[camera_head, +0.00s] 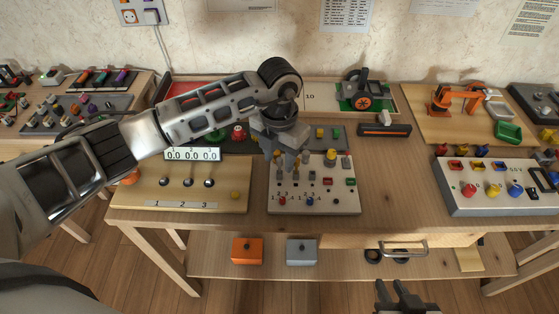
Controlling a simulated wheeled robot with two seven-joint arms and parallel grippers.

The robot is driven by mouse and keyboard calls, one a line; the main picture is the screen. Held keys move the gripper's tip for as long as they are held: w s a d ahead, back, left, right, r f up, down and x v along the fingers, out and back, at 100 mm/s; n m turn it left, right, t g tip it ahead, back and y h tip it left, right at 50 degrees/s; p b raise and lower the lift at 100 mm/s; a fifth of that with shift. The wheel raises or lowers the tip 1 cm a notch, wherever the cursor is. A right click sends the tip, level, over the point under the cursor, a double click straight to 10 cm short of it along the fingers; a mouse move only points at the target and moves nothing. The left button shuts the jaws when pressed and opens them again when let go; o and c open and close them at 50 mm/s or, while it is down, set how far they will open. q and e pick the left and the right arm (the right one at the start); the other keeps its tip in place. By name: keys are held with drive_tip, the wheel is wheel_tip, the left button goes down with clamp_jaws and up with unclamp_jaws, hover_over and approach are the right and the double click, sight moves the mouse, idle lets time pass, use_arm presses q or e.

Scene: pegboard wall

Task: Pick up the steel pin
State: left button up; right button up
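A pale pegboard plate (330,200) lies on the middle of the bench, with several small pegs and coloured blocks on it. A grey upright peg (346,162) stands near its back right, beside a yellow knob (331,157). I cannot tell for sure which peg is the steel pin. My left gripper (290,162) points down over the back left of the plate; its fingers hide what is under them, and a grip cannot be made out. My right gripper (402,288) is open and empty, low in front of the bench, well away from the plate.
A wooden board with silver balls (189,182) and a counter display (192,155) lies left of the plate. A dark bar (384,130) and a wheeled device (362,93) stand behind right. A white switch box (492,186) is at right. Bare bench lies between.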

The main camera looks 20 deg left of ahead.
use_arm(q)
drive_tip(key=shift+f, duration=0.85)
clamp_jaws()
drive_tip(key=shift+r, duration=0.1)
